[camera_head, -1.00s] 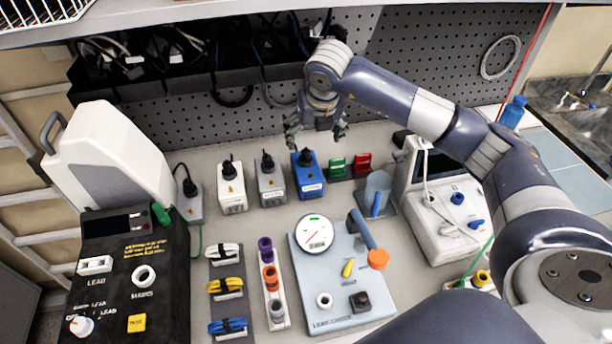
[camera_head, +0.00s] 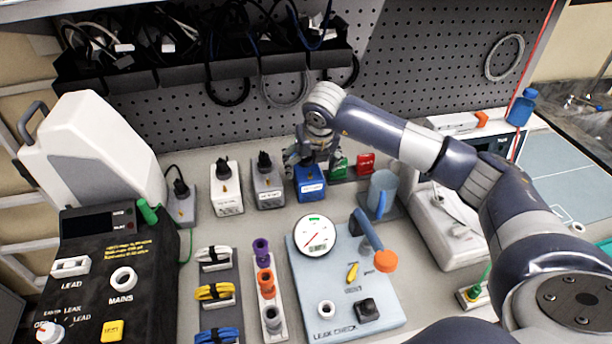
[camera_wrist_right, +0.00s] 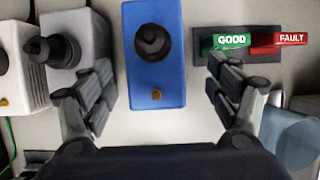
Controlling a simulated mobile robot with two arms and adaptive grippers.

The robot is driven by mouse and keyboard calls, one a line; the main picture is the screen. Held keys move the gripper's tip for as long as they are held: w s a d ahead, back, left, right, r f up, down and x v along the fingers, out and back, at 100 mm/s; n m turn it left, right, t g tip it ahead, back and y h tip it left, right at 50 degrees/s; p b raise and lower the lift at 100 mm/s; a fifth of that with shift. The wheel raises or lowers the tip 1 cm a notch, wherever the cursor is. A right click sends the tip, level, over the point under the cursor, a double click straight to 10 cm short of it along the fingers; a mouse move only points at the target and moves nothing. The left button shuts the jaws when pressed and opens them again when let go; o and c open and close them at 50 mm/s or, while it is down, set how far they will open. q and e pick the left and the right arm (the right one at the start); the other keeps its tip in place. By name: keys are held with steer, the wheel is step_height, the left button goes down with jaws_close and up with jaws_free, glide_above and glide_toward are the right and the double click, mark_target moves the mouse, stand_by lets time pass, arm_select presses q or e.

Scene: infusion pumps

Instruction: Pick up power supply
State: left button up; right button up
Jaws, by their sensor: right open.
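The power supplies are small boxes with black plugs on top, standing in a row at the back of the bench. The blue one (camera_head: 311,187) is below my right gripper (camera_head: 312,160). In the right wrist view, the blue power supply (camera_wrist_right: 155,75) lies between the two spread fingers of my open right gripper (camera_wrist_right: 155,95), with gaps on both sides. The left finger is close to a grey power supply (camera_wrist_right: 75,40). A grey one (camera_head: 268,190) and a white one (camera_head: 227,195) stand to its left. My left gripper is not in view.
Green GOOD (camera_wrist_right: 228,41) and red FAULT (camera_wrist_right: 290,39) tags stand just right of the blue box. A leak-check panel (camera_head: 370,310) with a gauge is in front. Black cable bins (camera_head: 205,68) hang behind.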

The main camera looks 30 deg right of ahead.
mark_target(307, 169)
steer(key=shift+x, duration=0.9)
steer(key=shift+w+f+p, duration=0.35)
steer(key=shift+f+p, duration=0.15)
steer(key=shift+p, duration=0.1)
steer(key=x, duration=0.2)
steer(key=p+x, duration=0.1)
steer(key=shift+w+a+f, duration=0.1)
steer(key=shift+w+a, duration=0.05)
steer(key=shift+a, duration=0.1)
steer(key=shift+w+d+f, duration=0.1)
steer(key=shift+w+f, duration=0.05)
steer(key=shift+f, duration=0.3)
steer(key=c, duration=1.2)
steer(key=shift+r, duration=0.1)
steer(key=c, duration=0.4)
steer(key=shift+w+r, duration=0.1)
